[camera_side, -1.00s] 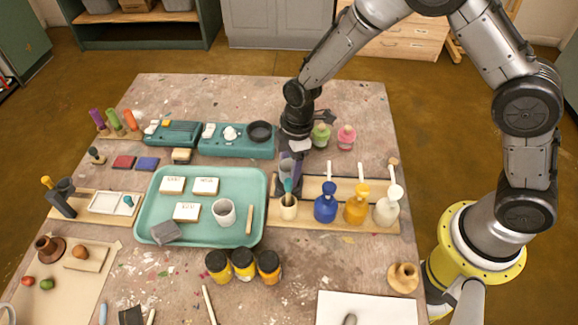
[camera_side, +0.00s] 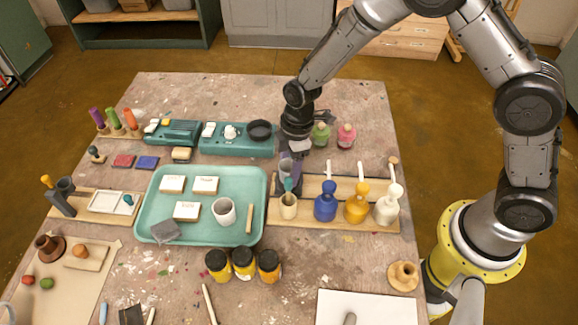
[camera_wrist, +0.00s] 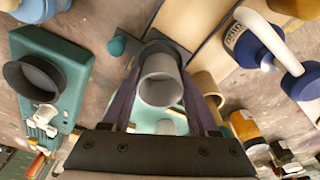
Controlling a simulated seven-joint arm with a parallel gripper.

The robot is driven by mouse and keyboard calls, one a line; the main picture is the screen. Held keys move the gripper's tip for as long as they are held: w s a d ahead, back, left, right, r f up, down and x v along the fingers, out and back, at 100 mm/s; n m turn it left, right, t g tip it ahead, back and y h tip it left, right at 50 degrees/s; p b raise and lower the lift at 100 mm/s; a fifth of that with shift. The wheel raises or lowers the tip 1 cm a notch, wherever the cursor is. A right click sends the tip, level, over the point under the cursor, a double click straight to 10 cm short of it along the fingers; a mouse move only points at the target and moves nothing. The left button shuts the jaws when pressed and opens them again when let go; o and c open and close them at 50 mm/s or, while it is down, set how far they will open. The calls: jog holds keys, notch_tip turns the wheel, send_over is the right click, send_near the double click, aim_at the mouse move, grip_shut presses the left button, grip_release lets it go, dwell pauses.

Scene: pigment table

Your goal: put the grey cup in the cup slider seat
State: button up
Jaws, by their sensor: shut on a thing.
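The grey cup (camera_wrist: 160,82) is between the two fingers of my gripper (camera_wrist: 163,108) in the wrist view, its round mouth facing the camera. In the side view the cup (camera_side: 286,168) is upright below my gripper (camera_side: 289,177), at the left end of the wooden board. My gripper is shut on the cup. A dark grey block (camera_wrist: 165,47), which looks like the cup slider seat, shows right behind the cup in the wrist view. The cup and fingers hide much of it. I cannot tell whether the cup rests in it or is just above.
A teal knob (camera_side: 289,186) and a beige pot (camera_side: 288,207) stand close in front of my gripper. Blue (camera_side: 325,204), yellow (camera_side: 357,204) and white (camera_side: 388,207) pump bottles line the board to the right.

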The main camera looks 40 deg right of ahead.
jog(key=shift+f, duration=1)
dwell(0.7)
jog(key=o, duration=1.2)
jog(key=shift+s+f, duration=0.1)
jog(key=shift+s, duration=0.05)
jog(key=shift+o, duration=0.8)
jog(key=shift+r, duration=4.25)
